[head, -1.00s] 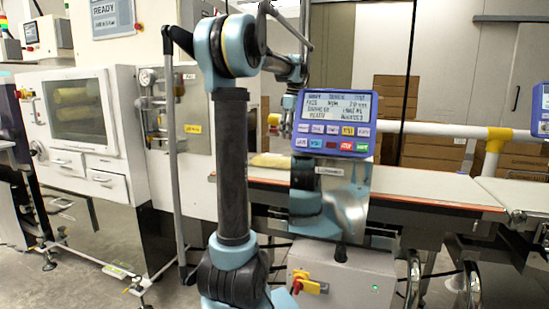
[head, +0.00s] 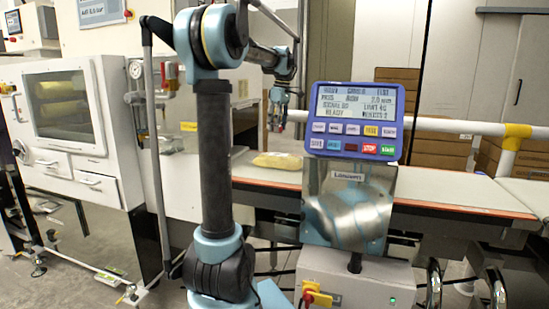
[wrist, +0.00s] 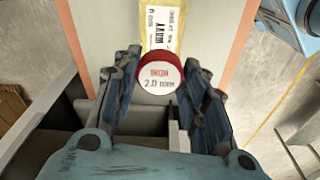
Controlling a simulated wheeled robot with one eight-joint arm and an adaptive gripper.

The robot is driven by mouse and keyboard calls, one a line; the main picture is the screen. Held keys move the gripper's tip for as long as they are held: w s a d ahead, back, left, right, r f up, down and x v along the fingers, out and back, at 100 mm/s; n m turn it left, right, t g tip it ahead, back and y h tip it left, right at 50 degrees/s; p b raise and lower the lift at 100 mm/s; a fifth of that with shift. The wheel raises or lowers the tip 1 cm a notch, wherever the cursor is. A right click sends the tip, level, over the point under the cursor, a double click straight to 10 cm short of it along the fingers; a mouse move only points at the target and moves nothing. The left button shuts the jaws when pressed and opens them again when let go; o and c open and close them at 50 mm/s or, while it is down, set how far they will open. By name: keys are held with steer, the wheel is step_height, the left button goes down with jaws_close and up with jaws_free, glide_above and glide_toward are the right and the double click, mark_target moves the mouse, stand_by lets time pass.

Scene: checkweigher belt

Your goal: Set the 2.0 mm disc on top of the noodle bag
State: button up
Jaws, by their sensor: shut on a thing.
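The 2.0 mm disc (wrist: 158,76) is a red round piece with a white face reading "IRON 2.0", in the middle of the wrist view. My gripper (wrist: 160,82) is shut on it, with a dark finger on each side. The noodle bag (wrist: 172,20) is yellow with a white printed label and lies just beyond the disc at the top of the wrist view. The disc hides part of its near end. In the head view the bag (head: 278,161) lies flat on the belt, and my gripper (head: 281,118) is above it, too small there to show the disc clearly.
The belt (head: 450,194) runs right behind the blue display panel (head: 355,122) on its steel stand. A white cabinet (head: 70,120) with a window stands left. Stacked cardboard boxes (head: 400,105) and a white rail with a yellow joint (head: 515,132) are behind the belt.

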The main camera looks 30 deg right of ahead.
mark_target(277, 154)
steer(key=shift+s+d+f, duration=0.1)
steer(key=shift+d+f, duration=0.05)
steer(key=shift+f, duration=4.85)
steer(key=o, duration=1.1)
steer(key=shift+f, duration=0.1)
steer(key=r, duration=0.8)
steer(key=s+r, duration=0.1)
steer(key=r, duration=0.3)
steer(key=shift+s+d, duration=0.1)
steer(key=shift+d, duration=0.2)
